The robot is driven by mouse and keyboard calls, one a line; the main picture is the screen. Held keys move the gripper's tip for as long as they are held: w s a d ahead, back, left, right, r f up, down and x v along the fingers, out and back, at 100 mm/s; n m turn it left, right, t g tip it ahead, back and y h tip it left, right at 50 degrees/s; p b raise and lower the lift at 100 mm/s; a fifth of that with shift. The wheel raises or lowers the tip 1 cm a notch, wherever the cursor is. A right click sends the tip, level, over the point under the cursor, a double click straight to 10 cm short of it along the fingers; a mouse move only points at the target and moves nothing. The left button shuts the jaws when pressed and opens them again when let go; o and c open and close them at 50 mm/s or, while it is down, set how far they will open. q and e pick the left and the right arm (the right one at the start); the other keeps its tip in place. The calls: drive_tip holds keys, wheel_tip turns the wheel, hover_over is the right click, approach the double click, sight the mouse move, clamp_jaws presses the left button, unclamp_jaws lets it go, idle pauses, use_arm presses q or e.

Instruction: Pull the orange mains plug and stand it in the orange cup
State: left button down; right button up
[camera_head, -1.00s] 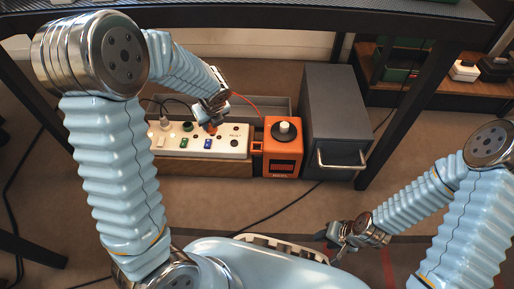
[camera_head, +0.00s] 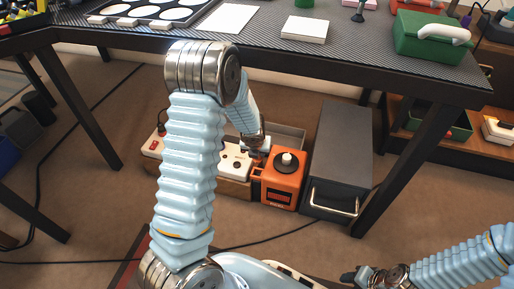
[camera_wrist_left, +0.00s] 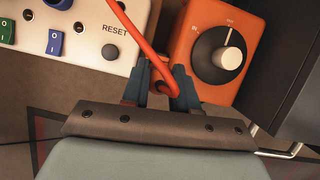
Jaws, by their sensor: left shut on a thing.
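My left gripper (camera_head: 254,147) is low beside the orange box with a knob (camera_head: 284,180). In the left wrist view my left gripper (camera_wrist_left: 162,86) is shut on the orange mains plug, mostly hidden by the fingers. Its orange cord (camera_wrist_left: 133,32) runs up between the fingers. The fingers are between the white power strip (camera_wrist_left: 80,70) and the orange box (camera_wrist_left: 212,50). In the head view a small orange cup (camera_head: 257,172) shows at the box's left side, below the gripper. Whether the plug touches it is hidden. My right gripper (camera_head: 352,276) is at the bottom, too small to read.
The white power strip (camera_head: 232,160) lies on a wooden block, partly behind my left arm. A grey cabinet with a metal handle (camera_head: 338,150) stands right of the orange box. The dark tabletop (camera_head: 345,50) overhangs above.

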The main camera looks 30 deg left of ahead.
sight(257, 163)
use_arm(q)
drive_tip(key=shift+f+b, duration=2.45)
drive_tip(key=shift+f, duration=0.25)
drive_tip(key=shift+f+b, duration=0.8)
drive_tip(key=shift+f, duration=0.7)
